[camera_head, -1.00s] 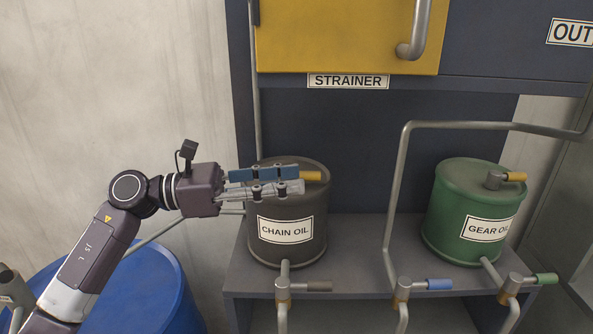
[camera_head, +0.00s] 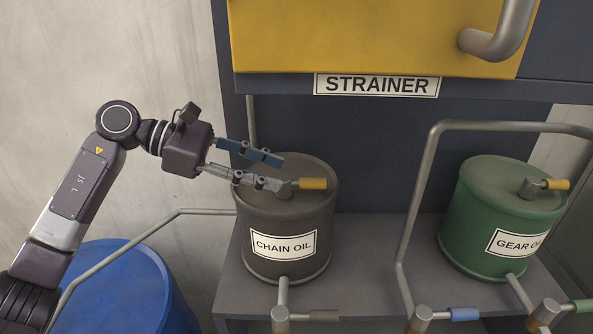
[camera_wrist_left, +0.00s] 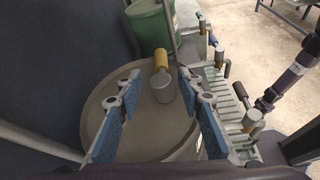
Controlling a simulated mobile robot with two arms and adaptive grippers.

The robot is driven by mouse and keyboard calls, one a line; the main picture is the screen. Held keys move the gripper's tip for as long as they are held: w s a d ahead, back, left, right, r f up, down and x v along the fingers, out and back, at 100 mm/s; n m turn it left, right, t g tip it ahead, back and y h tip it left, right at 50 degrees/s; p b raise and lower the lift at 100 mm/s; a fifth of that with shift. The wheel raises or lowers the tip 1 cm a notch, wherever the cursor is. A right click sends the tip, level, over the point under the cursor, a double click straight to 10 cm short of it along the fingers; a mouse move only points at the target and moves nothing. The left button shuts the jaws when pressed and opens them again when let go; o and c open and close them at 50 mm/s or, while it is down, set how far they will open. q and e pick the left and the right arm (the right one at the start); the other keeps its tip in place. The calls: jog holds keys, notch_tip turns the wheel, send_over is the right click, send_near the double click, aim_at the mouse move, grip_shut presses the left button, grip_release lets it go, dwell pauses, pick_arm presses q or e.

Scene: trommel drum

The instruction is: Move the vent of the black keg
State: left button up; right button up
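The black keg (camera_head: 288,222), labelled CHAIN OIL, stands on the shelf under the STRAINER sign. Its vent is a grey post with a yellow-tipped lever (camera_head: 313,184) on the lid, pointing right in the head view. My left gripper (camera_head: 274,170) is open above the keg's lid, its two blue-padded fingers apart. In the left wrist view the grey vent post (camera_wrist_left: 163,88) stands between and beyond the open fingers, with the yellow lever pointing away. I cannot tell if a finger touches the vent. My right gripper is not in view.
A green GEAR OIL keg (camera_head: 500,215) with a similar yellow-tipped vent stands to the right. A grey pipe (camera_head: 419,190) rises between the kegs. Valves with coloured handles (camera_head: 465,314) line the shelf front. A yellow panel with a handle (camera_head: 370,35) is above. A blue barrel (camera_head: 125,290) stands lower left.

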aim_at(296, 179)
pick_arm(q)
jog(key=p+x, duration=0.1)
jog(key=x, duration=0.1)
jog(key=p+x, duration=0.1)
jog(key=x, duration=0.2)
jog(key=shift+s+d+r, duration=0.15)
jog(key=shift+d, duration=0.05)
jog(key=shift+d+f, duration=0.2)
jog(key=shift+d, duration=0.05)
jog(key=shift+f, duration=0.1)
jog(key=c, duration=0.9)
grip_shut()
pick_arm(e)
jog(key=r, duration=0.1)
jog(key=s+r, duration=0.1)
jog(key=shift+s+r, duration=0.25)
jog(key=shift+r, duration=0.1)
